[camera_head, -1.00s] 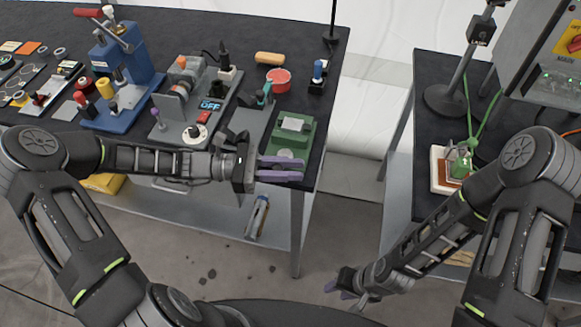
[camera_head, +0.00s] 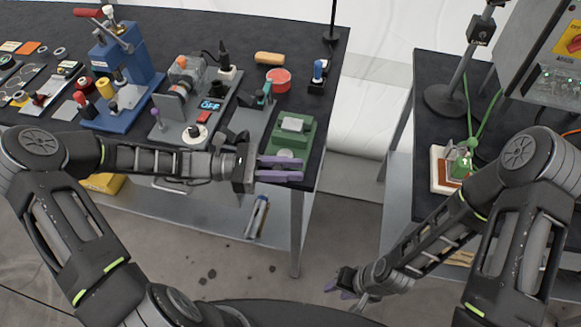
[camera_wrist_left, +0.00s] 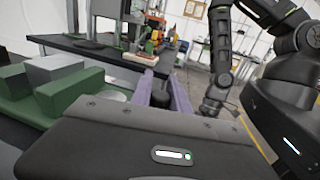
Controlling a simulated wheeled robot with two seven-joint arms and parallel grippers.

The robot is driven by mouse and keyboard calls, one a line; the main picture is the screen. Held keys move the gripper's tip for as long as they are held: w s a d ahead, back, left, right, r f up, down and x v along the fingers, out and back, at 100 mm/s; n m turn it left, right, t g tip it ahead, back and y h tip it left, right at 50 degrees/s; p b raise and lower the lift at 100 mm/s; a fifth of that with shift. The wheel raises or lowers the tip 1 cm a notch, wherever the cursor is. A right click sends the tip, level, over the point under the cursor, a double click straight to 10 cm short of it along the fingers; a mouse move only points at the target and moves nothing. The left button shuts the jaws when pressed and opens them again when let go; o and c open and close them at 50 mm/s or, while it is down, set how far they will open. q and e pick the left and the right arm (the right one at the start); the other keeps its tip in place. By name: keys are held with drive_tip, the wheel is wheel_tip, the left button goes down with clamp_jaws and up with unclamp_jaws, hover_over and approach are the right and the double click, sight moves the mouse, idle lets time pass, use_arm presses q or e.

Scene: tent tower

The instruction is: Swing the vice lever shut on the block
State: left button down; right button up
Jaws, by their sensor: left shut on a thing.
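The green vice (camera_head: 303,139) stands at the front right corner of the left bench. A grey block (camera_head: 292,124) sits on it; in the left wrist view the block (camera_wrist_left: 54,68) lies beside the green jaw (camera_wrist_left: 68,92). I cannot tell whether they press together. My left gripper (camera_head: 281,169) is at the vice's front side. In the left wrist view its purple fingers (camera_wrist_left: 160,98) are shut on a dark upright knob, the vice lever (camera_wrist_left: 160,97). The rest of the lever is hidden. My right gripper (camera_head: 346,291) hangs low over the floor, away from both benches; its opening is unclear.
Left of the vice stand a grey machine with a display (camera_head: 210,105) and a blue press (camera_head: 125,90). Behind the vice are a red round container (camera_head: 278,80) and a wooden handle (camera_head: 270,58). A second bench (camera_head: 425,115) stands right, across a gap.

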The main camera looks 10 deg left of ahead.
idle(0.3)
use_arm(q)
drive_tip(key=shift+a+m+g, duration=0.1)
drive_tip(key=shift+m+g, duration=0.2)
drive_tip(key=shift+g, duration=0.2)
drive_tip(key=shift+a, duration=0.15)
drive_tip(key=c, duration=1.3)
unclamp_jaws()
drive_tip(key=shift+o, duration=0.2)
drive_tip(key=shift+a+f+b, duration=0.1)
drive_tip(key=shift+a+b, duration=0.25)
drive_tip(key=shift+a, duration=0.15)
drive_tip(key=a+b, duration=0.1)
drive_tip(key=a, duration=0.5)
drive_tip(key=shift+s+a+b, duration=0.3)
drive_tip(key=shift+a, duration=0.1)
